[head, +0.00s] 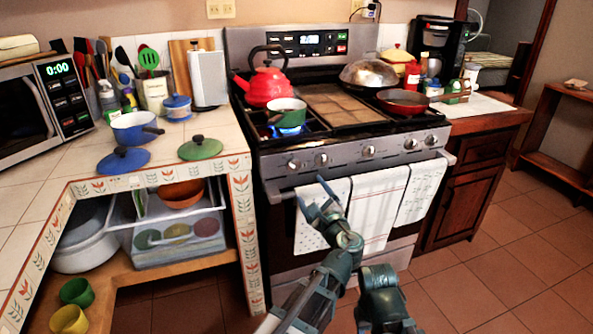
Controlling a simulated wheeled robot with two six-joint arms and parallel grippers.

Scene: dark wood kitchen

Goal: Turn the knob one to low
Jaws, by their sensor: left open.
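The stove (345,150) has a row of several round silver knobs along its front panel. The leftmost knob (293,165) and the second knob (321,159) sit close together at the left, and a third knob (368,151) is near the middle. Which one is knob one is not marked legibly. A blue flame (287,131) burns under a green pot (286,112) on the front left burner. My left gripper (311,188) is open and empty, just below the two left knobs and apart from them, in front of the towels. Only a part of my right arm shows; its gripper is not visible.
White towels (375,205) hang on the oven handle (440,160) behind my left gripper. A red kettle (266,88) and a red pan (402,101) are on the stove. A tiled counter (205,138) adjoins on the left. The floor at right is clear.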

